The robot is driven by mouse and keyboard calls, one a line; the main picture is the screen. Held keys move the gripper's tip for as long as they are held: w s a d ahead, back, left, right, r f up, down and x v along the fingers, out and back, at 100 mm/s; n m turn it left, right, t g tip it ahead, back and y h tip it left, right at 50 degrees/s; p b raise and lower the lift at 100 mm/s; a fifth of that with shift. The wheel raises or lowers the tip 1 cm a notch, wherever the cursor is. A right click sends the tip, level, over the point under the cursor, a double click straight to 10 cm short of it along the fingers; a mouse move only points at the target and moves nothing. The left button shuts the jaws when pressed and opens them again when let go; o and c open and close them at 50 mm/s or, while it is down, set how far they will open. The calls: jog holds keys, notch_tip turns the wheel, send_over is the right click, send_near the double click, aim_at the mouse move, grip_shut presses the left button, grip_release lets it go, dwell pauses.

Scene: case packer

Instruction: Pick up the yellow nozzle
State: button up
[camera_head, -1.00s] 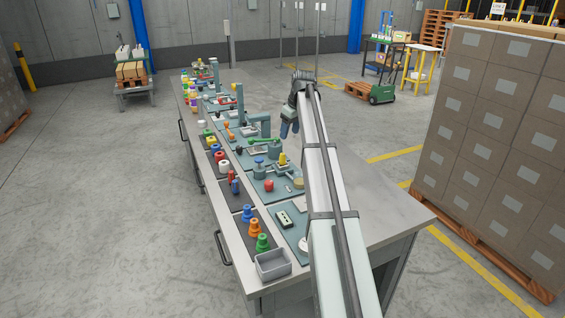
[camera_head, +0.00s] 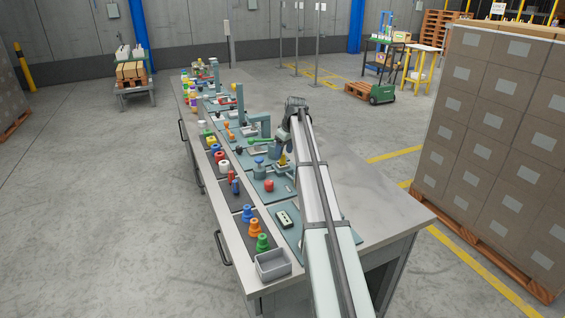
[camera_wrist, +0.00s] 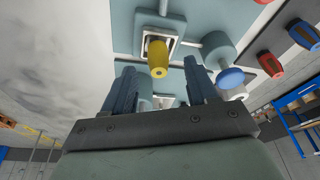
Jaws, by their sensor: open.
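The yellow nozzle (camera_wrist: 158,58) stands in a square metal holder (camera_wrist: 146,40) on a teal plate in the wrist view. It shows small in the head view (camera_head: 282,159), partly hidden by my arm. My gripper (camera_wrist: 160,68) is open, with one dark blue finger to each side of the nozzle's line in the wrist view. The fingers are apart from the nozzle, and nothing is between them. In the head view my gripper (camera_head: 280,144) is just above and behind the nozzle.
A blue-topped grey fixture (camera_wrist: 229,76) stands close beside the nozzle. A red knob (camera_head: 268,185) and a grey bin (camera_head: 272,264) are nearer on the bench. Several coloured parts line its left edge. The bench's right side (camera_head: 375,205) is clear.

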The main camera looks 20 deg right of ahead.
aim_at(283, 155)
jog(key=x, duration=0.3)
jog(key=shift+w+f, duration=0.2)
grip_shut()
dwell(0.3)
